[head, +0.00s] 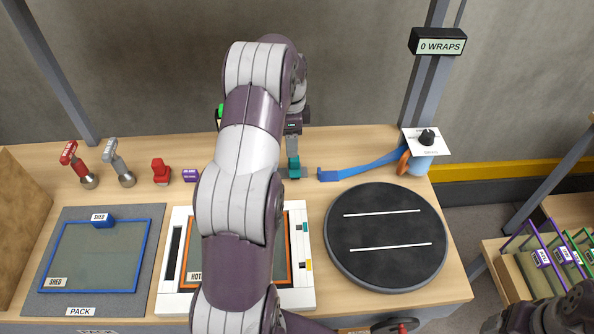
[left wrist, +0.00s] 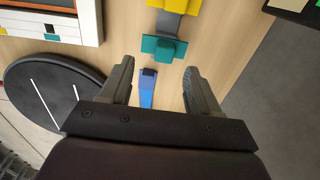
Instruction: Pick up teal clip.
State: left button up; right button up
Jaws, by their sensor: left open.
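The teal clip (head: 295,170) lies near the back edge of the table, just left of the blue strip's end in the head view. In the left wrist view the teal clip (left wrist: 160,48) is just beyond my fingertips, roughly centred between them. My left gripper (left wrist: 159,68) is open and empty, with a gap to the clip in the picture. In the head view my left gripper (head: 292,150) is above the clip, partly hidden by my arm. A dark part of my right arm shows at the bottom right corner; its jaws cannot be made out.
A blue strip (head: 360,167) lies right of the clip; its end (left wrist: 147,88) shows between my fingers. A yellow piece (left wrist: 180,5) is beyond the clip. A round black turntable (head: 386,272) and a white hotplate unit (head: 302,297) stand in front. Red and grey handled tools stand left.

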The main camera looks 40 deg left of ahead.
aim_at(294, 165)
pick_arm(q)
jog(key=shift+w+d+f+p, duration=0.15)
jog(key=shift+w+f, duration=0.1)
jog(key=shift+f, duration=0.35)
jog(key=shift+w+d+f+p, duration=0.1)
jog(key=shift+w+f+p, duration=0.1)
jog(key=shift+f, duration=0.35)
jog(key=f, duration=0.3)
jog(key=f+p, duration=0.1)
jog(key=shift+w+a+f, duration=0.15)
jog(key=shift+a+f, duration=0.1)
jog(key=shift+f, duration=0.15)
jog(key=shift+w+f, duration=0.1)
jog(key=c, duration=0.9)
jog(key=shift+c, duration=0.9)
pick_arm(e)
notch_tip(294, 165, up, 2)
jog(key=shift+w+r, duration=0.1)
jog(key=shift+w, duration=0.05)
